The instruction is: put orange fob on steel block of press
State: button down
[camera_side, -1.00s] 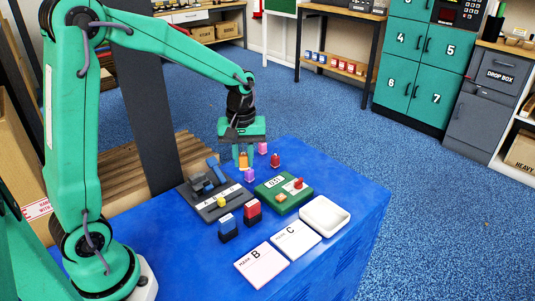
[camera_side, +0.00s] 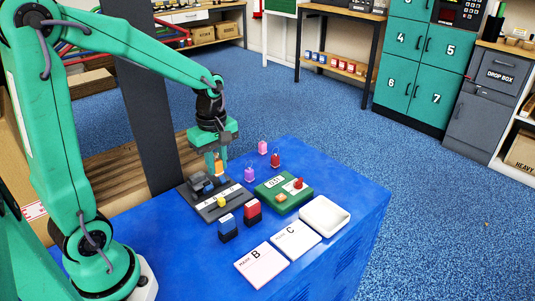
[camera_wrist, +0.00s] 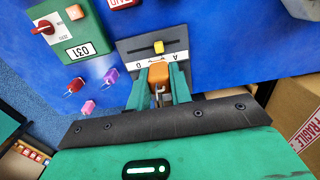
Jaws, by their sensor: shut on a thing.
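My gripper (camera_side: 214,164) is shut on the orange fob (camera_side: 219,168) and holds it above the back of the press. In the wrist view the fob (camera_wrist: 159,73) sits between the two green fingers. In the wrist view the plate (camera_wrist: 132,44) and yellow knob (camera_wrist: 158,46) lie beyond the fob. I cannot make out the steel block clearly; the gripper and fob partly cover that area.
Right of the press are a purple fob (camera_side: 250,174), pink fob (camera_side: 262,147), red fob (camera_side: 275,160) and a green box (camera_side: 268,194) with a red knob. Blue (camera_side: 228,229) and red (camera_side: 252,212) stamps stand in front. A white tray (camera_side: 345,216) and two cards (camera_side: 262,271) lie nearer.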

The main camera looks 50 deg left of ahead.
send_over(200, 174)
jog(key=s+d, duration=0.1)
jog(key=d, duration=0.1)
jog(key=f, duration=0.7)
jog(key=shift+d, duration=0.2)
jog(key=shift+f, duration=1.95)
jog(key=shift+f, duration=0.1)
jog(key=c, duration=1.3)
grip_release()
jog(key=shift+o, duration=0.2)
notch_tip(200, 174, up, 12)
